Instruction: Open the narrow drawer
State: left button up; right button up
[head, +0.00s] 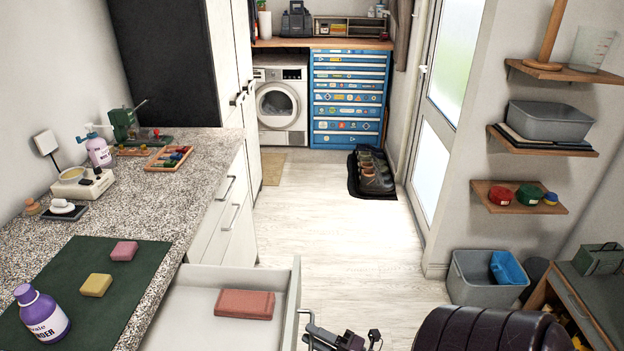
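A blue tool chest (347,98) stands against the far wall, with several drawers of differing heights and small stickers on many fronts. Its drawers look shut; I cannot tell from here which is the narrow one. Nearer, a white counter drawer (190,312) stands pulled out, with a reddish block (245,304) inside. My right gripper (318,332) is at the bottom edge, just right of this drawer's front, by what looks like its handle. Its fingers are too small and cut off to tell whether they are open or touching. My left gripper is out of view.
A speckled counter (192,203) with a green mat, bottle and small items lines the left. Shoes (372,172) lie on a dark mat before the chest. A dark padded thing (480,330) and grey bin (487,290) are at right. The middle floor is clear.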

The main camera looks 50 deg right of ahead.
jog(key=b+v, duration=0.1)
jog(key=v, duration=0.6)
dwell(0.4)
